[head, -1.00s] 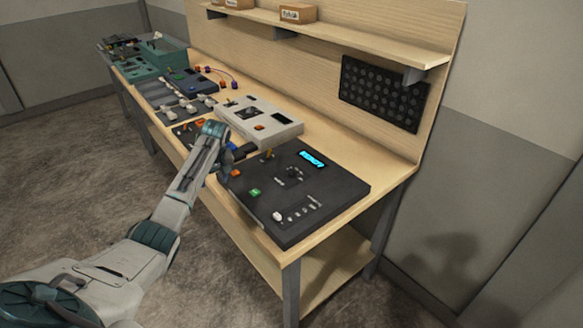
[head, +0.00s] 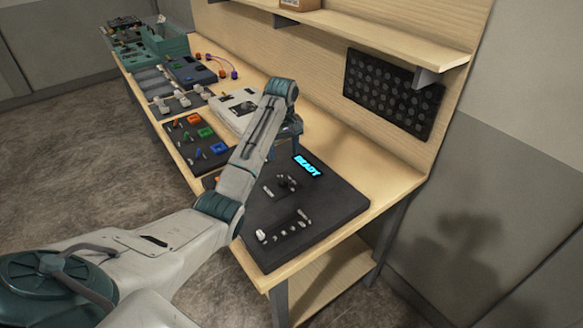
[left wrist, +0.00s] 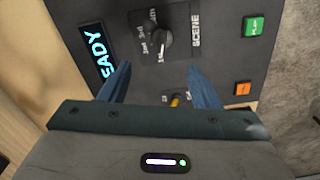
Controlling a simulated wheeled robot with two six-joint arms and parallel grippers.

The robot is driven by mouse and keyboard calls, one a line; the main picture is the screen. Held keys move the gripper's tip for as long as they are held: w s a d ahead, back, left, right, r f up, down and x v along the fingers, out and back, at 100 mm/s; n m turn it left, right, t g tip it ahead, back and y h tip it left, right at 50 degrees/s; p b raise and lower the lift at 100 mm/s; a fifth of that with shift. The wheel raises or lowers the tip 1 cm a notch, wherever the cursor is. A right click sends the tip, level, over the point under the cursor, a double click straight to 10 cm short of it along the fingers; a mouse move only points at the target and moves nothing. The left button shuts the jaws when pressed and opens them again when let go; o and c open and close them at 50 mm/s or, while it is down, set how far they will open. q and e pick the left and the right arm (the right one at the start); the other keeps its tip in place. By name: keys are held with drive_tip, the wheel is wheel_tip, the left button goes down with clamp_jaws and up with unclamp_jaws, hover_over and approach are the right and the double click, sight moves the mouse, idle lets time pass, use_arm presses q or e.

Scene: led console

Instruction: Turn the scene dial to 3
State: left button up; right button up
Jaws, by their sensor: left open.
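The dark console (head: 335,225) lies at the near end of the bench, its lit display (head: 308,167) reading READY. The scene dial (head: 287,182) is a small black knob on it. In the left wrist view the scene dial (left wrist: 160,38) sits beside the word SCENE, with small position labels around it too small to read surely. My left gripper (left wrist: 160,67) is open and empty; its two blue fingers point toward the dial from either side, apart from it. In the head view my left arm partly hides the gripper. My right gripper is not in view.
A green button (left wrist: 254,25), an orange button (left wrist: 243,88) and a yellow-tipped lever (left wrist: 175,99) are near the dial. Small controls (head: 285,230) line the console's front. A pale panel (head: 232,105) and a panel with coloured switches (head: 197,140) stand farther left.

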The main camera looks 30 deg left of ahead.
use_arm(q)
drive_tip(key=p, duration=0.3)
hover_over(283, 178)
drive_tip(key=f, duration=0.5)
drive_tip(key=shift+s+f, duration=0.25)
drive_tip(key=f, duration=0.4)
drive_tip(key=shift+w+f+p, duration=0.35)
drive_tip(key=shift+w+p, duration=0.05)
drive_tip(key=shift+f, duration=0.1)
drive_tip(key=shift+s, duration=0.15)
drive_tip(key=shift+c, duration=0.4)
drive_tip(key=c, duration=0.9)
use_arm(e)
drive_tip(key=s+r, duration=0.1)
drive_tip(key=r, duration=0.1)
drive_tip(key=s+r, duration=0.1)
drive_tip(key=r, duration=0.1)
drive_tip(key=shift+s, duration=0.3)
